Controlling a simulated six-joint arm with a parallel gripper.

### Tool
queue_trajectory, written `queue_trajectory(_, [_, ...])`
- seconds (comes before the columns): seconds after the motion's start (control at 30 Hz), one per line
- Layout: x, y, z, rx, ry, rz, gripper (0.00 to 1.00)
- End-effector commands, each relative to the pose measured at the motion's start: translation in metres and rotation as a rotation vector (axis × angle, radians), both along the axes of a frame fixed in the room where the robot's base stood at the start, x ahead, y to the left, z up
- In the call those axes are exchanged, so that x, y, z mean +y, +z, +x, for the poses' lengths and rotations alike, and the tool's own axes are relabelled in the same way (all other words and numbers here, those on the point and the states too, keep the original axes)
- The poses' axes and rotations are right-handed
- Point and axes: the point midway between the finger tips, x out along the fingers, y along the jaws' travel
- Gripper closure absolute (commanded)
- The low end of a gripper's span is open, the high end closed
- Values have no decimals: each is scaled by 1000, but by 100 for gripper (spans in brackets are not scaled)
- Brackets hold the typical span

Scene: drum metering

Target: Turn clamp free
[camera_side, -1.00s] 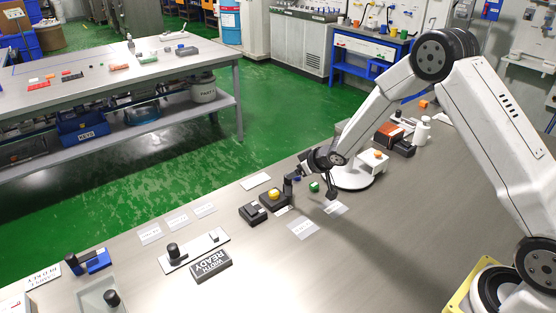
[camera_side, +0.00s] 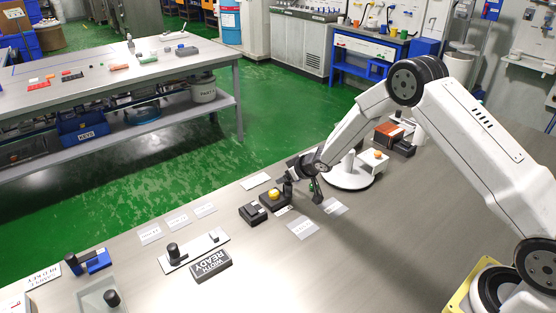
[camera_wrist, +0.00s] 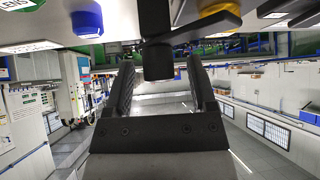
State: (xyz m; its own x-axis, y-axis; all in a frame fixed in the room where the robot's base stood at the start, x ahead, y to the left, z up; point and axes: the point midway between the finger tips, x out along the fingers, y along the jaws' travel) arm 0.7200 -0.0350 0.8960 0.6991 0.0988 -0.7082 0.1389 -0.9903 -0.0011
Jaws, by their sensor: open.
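My gripper (camera_side: 302,196) is low over the bench, its two fingers apart. In the wrist view its fingers (camera_wrist: 162,88) are open, with a black knob (camera_wrist: 157,62) in the gap between them; no grip on it shows. This black knob may be the clamp's, but I cannot tell for sure. A blue knob (camera_wrist: 87,22) is to its left, and a dark part lies across the upper right. In the side view a green knob (camera_side: 313,184) is partly hidden behind a finger, and the clamp cannot be made out behind my gripper.
A yellow button on a black box (camera_side: 274,195) and a dark block (camera_side: 252,213) are close on the left. A white round-based stand (camera_side: 350,181) is close behind on the right. The bench front (camera_side: 330,265) is clear.

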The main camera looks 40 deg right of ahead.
Motion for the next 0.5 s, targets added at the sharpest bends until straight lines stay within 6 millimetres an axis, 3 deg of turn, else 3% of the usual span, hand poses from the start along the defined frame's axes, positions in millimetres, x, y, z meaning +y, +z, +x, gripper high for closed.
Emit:
queue_trajectory(0.03, [0,0,0,0,0,0,28])
queue_trajectory(0.07, [0,0,0,0,0,0,34])
queue_trajectory(0.27, [0,0,0,0,0,0,98])
queue_trajectory(0.5, [0,0,0,0,2,-1,100])
